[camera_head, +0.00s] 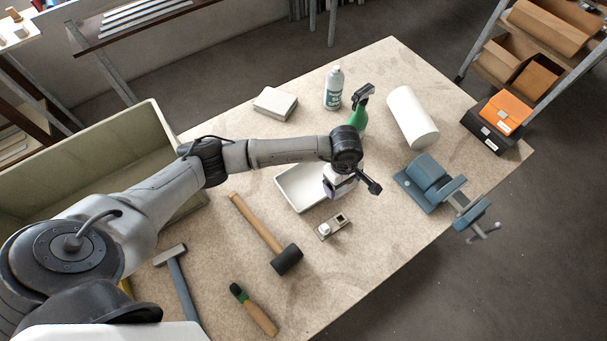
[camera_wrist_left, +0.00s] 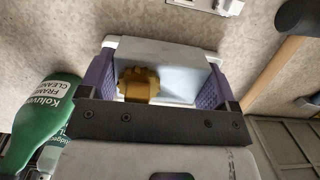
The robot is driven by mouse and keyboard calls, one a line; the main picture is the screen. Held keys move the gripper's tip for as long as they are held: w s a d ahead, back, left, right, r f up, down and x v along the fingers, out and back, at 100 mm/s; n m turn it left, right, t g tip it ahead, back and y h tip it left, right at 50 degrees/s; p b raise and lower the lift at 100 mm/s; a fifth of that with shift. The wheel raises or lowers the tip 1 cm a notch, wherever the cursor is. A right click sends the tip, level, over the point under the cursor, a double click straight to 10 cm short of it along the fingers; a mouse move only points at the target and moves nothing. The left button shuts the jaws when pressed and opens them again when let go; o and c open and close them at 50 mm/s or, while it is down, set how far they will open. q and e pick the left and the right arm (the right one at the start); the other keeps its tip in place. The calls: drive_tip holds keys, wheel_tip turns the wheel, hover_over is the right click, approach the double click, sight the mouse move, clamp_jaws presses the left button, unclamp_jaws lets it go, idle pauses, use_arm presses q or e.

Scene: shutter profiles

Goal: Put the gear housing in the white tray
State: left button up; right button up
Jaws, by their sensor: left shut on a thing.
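My left gripper (camera_head: 340,188) points down at the right edge of the white tray (camera_head: 294,188) in the head view. The wrist view shows its two purple finger pads (camera_wrist_left: 160,85) spread wide, shut on the gear housing (camera_wrist_left: 186,68), a pale grey block with a brass-coloured gear on its face. The gripper and arm hide most of the housing in the head view, and I cannot tell its height above the tray. The arm covers part of the tray's far side. My right gripper is out of view.
A small metal fitting (camera_head: 333,226) lies close in front of the tray. A mallet (camera_head: 262,230) is to its left. A green spray bottle (camera_head: 358,112), a white bottle (camera_head: 333,88) and a white roll (camera_head: 411,117) stand or lie behind. A blue vise (camera_head: 430,182) is at right.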

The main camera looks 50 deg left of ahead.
use_arm(q)
drive_tip(key=p, duration=0.1)
hover_over(314, 182)
drive_tip(key=f, duration=0.6)
drive_tip(key=shift+a+f, duration=0.15)
drive_tip(key=shift+a, duration=0.05)
wheel_tip(314, 182, down, 4)
drive_tip(key=shift+r+p, duration=0.25)
drive_tip(key=shift+p, duration=0.15)
drive_tip(key=shift+f, duration=0.25)
drive_tip(key=shift+f, duration=0.15)
drive_tip(key=o, duration=1)
